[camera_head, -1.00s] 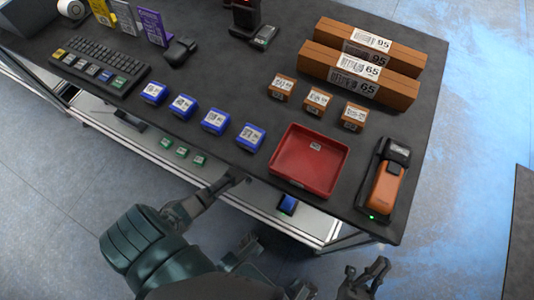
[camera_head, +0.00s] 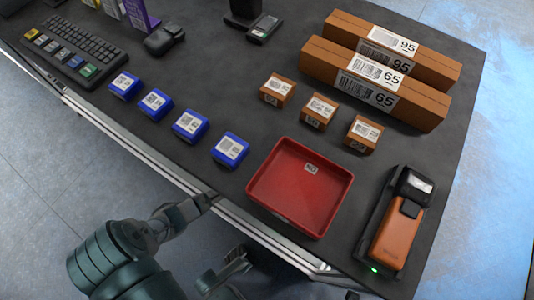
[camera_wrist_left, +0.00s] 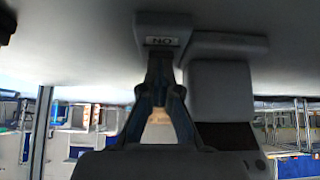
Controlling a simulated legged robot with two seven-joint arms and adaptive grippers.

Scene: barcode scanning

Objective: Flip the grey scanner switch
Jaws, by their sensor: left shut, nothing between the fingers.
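In the left wrist view a grey box (camera_wrist_left: 164,22) with a small label (camera_wrist_left: 163,41), its letters reading "NO" in the picture, hangs from a pale surface at the top. A larger grey block (camera_wrist_left: 222,88) is beside it on the right. My left gripper (camera_wrist_left: 160,64) is shut and empty, its fingertips just below the labelled box; I cannot tell whether they touch it. In the head view my left gripper (camera_head: 208,201) is at the front table edge, below the blue boxes. The switch is not visible there. Only dark parts show at the bottom edge, perhaps my right gripper.
The dark table holds blue boxes (camera_head: 187,126), brown boxes (camera_head: 318,111), a red tray (camera_head: 262,174), and a black and orange scanner (camera_head: 395,230) with a green light. Long brown boxes (camera_head: 420,112) lie at the back. A keyboard (camera_head: 70,50) is at left.

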